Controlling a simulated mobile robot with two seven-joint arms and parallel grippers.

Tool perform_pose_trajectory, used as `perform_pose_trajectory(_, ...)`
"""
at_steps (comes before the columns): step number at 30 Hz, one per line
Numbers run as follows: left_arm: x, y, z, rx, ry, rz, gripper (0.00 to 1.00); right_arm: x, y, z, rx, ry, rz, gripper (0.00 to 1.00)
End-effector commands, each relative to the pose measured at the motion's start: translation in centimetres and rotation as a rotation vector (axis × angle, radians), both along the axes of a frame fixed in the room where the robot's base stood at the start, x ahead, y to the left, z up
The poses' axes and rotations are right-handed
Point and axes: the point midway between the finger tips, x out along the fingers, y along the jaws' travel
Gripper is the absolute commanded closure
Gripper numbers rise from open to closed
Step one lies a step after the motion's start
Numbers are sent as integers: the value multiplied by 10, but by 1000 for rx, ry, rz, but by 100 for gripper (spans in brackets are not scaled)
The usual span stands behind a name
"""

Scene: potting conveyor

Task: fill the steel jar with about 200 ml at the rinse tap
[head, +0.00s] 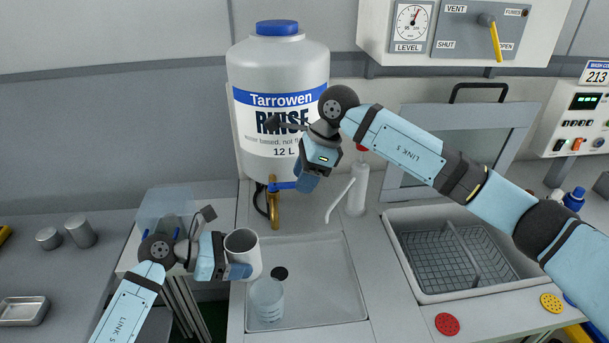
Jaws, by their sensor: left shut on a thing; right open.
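A pale grey cylindrical jar with a dark open mouth, apparently the steel jar (249,261), is in my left gripper (238,271). The gripper is shut on its side. The jar is left of and nearer than the brass rinse tap (274,212), over the left part of the grey sink tray. How much it holds cannot be seen. The tap has a blue lever (283,186) and sits low on the white Tarrowen rinse drum (279,160). No stream shows below it. My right gripper (307,182) is open, pointing down beside the lever's right end; contact cannot be told.
A clear beaker (267,304) stands in the grey sink tray (330,285) below the jar. A white wash bottle (357,190) stands right of my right gripper. A basket sink (411,278) lies farther right. Two metal cylinders (80,232) stand on the left bench.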

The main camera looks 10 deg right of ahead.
Motion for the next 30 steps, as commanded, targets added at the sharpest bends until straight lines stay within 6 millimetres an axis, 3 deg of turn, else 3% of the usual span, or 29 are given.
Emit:
perform_pose_trajectory(8,0,0,0,-1,0,0,54,0,0,-1,0,0,0,60)
perform_pose_trajectory(13,0,0,0,-1,0,0,54,0,0,-1,0,0,0,99)
perform_pose_trajectory(30,0,0,0,-1,0,0,54,-7,0,0,-2,-3,-113,100)
